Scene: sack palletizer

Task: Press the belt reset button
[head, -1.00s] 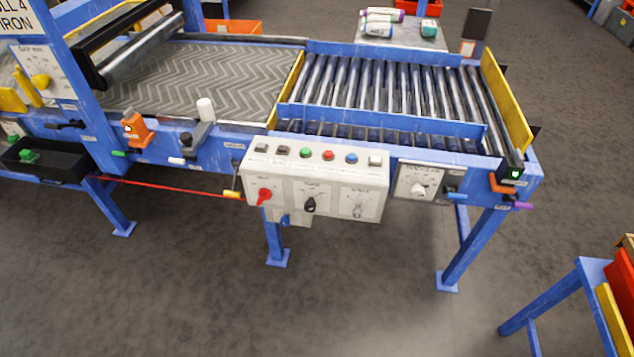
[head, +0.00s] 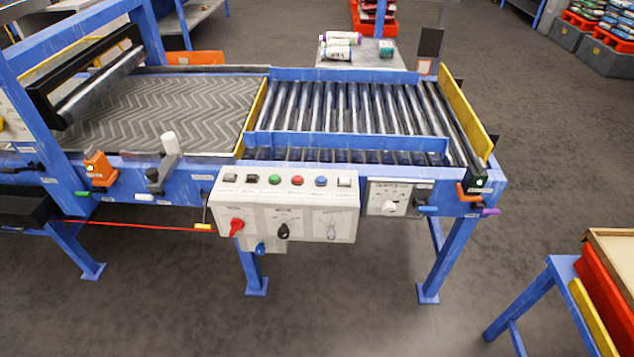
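A white control box (head: 283,208) is fixed to the front of the blue conveyor frame. Its sloped top carries a row of buttons: a green button (head: 275,179), a red button (head: 298,180) and a blue button (head: 321,181), with dark or pale square ones at either side. The labels are too small to read, so I cannot tell which is the belt reset button. A red knob (head: 236,227) and a black knob (head: 283,231) are on its front face. Neither of my grippers is in view.
The belt (head: 160,112) and the roller section (head: 350,107) lie behind the box, both bare. A blue stand with a red bin (head: 609,288) is at the lower right. A red cord (head: 140,226) runs left of the box. Floor in front is clear.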

